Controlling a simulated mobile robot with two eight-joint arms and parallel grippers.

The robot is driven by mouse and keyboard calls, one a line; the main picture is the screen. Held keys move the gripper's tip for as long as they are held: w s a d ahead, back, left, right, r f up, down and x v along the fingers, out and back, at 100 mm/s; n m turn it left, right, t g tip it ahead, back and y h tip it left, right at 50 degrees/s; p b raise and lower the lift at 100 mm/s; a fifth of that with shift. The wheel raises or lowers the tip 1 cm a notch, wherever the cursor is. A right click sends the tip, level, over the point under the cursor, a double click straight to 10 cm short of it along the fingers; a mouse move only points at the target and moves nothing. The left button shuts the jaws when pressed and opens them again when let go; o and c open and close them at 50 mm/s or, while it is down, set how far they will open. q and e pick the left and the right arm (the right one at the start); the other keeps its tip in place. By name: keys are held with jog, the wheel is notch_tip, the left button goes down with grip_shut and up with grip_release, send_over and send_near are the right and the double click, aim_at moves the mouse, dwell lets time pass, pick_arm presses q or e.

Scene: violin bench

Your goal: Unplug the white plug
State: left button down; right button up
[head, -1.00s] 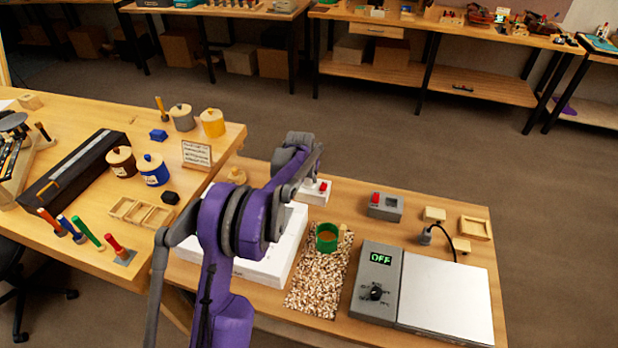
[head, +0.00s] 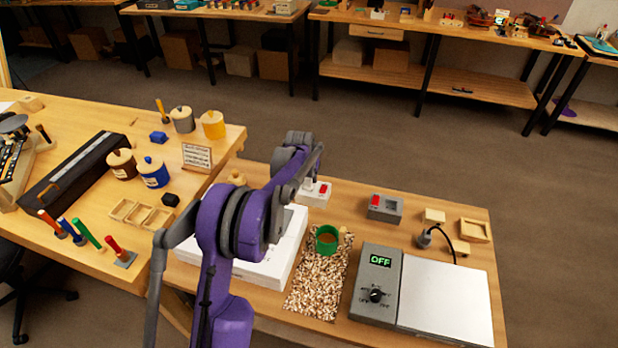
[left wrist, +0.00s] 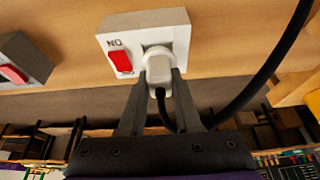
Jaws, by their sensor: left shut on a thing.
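A black cord (left wrist: 270,62) runs from the plug and curves up to the right. My left gripper (left wrist: 158,82) is shut on the plug, one finger on each side. A red switch (left wrist: 121,61) is on the box beside the socket. In the head view the white box (head: 314,199) is just past my left arm, which partly hides it. My right gripper is not in view.
A grey box with a red switch (head: 384,207) stands right of the white box. A hotplate-like device reading OFF (head: 380,262) and a grey plug (head: 424,239) are further right.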

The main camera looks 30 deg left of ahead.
pick_arm(q)
jog(key=shift+r, duration=0.2)
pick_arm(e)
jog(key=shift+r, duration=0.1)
pick_arm(q)
jog(key=shift+r+p, duration=0.3)
jog(key=shift+r, duration=0.45)
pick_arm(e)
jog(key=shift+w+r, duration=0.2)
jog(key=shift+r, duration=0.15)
pick_arm(q)
jog(key=shift+r+p, duration=1.1)
jog(key=shift+r, duration=2.45)
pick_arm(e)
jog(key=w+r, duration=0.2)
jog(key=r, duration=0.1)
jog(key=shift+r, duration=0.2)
pick_arm(q)
jog(key=shift+f, duration=0.1)
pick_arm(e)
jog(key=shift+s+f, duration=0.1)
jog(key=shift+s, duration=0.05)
